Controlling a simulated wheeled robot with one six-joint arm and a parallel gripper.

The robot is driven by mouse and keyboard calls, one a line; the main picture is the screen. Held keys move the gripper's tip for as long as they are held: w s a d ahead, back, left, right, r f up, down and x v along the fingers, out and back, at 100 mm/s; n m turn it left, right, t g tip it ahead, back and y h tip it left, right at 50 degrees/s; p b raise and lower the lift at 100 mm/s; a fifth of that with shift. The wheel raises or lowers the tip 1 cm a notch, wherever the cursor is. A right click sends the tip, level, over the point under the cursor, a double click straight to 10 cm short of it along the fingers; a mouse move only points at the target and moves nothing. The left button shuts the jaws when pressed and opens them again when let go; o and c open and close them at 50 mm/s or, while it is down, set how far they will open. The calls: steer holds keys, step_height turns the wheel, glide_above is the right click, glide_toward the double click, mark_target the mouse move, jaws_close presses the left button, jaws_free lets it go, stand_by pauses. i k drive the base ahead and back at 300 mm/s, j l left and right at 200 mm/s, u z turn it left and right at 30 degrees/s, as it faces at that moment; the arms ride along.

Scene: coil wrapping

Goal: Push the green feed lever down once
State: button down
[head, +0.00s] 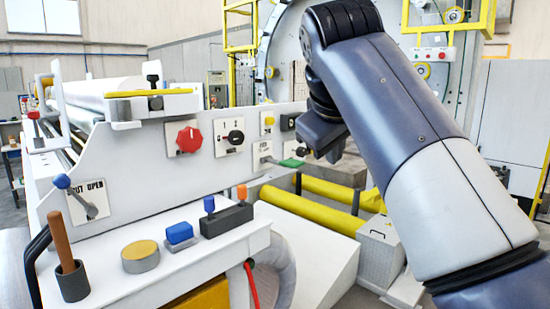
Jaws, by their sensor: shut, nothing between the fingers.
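The green feed lever (291,162) sticks out to the right from a small plate marked FEED (263,154) on the white machine panel. Its green handle lies about level, near the panel's lower right edge. My gripper (334,154) is at the end of the dark arm, just right of the green handle and a little higher in the picture. It is shut and empty. The fingers are small and dark and partly hidden by the wrist. I cannot tell whether they touch the lever; a small gap shows in the picture.
The panel also carries a red knob (189,139), a black switch (236,137), a yellow button (269,120) and a blue-tipped CUT OPEN lever (62,181). Yellow rollers (310,207) lie below. A front shelf (185,262) holds a blue block (179,233) and other small items.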

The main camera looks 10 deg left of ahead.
mark_target(290, 163)
steer(key=u, duration=0.5)
steer(key=i+l+u, duration=0.4)
steer(key=l, duration=0.25)
steer(key=i+l+u, duration=0.2)
steer(key=l, duration=0.15)
steer(key=i+l+u, duration=0.2)
steer(key=l, duration=0.2)
steer(key=i+l, duration=0.1)
steer(key=l, duration=0.15)
steer(key=i+l, duration=0.1)
steer(key=l, duration=0.15)
steer(key=i, duration=0.45)
steer(key=l, duration=0.05)
